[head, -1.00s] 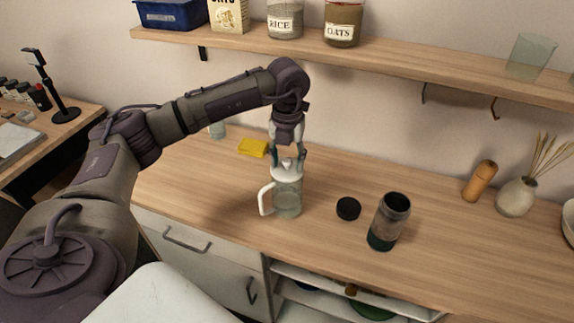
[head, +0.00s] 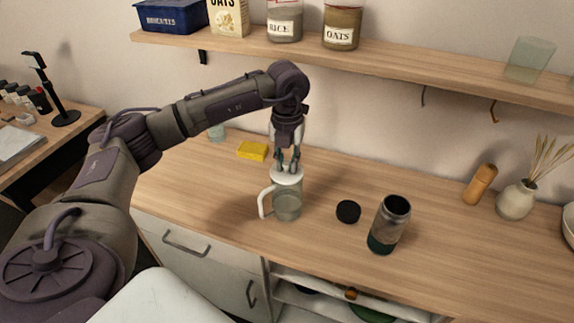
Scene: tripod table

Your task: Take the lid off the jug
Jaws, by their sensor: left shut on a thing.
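The jug (head: 287,205) is clear with a white handle at its left and stands upright on the wooden counter. Its white lid (head: 287,175) sits at the top of the jug. My left gripper (head: 287,163) points down from above, its fingers shut on the top of the lid. The fingers hide the lid's knob. I cannot tell whether there is a gap between lid and jug. My right gripper is not in view.
A dark bottle (head: 389,224) with an open top and a black cap (head: 348,211) stand right of the jug. A yellow sponge (head: 252,151) lies behind it. A shelf (head: 400,64) with jars runs above.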

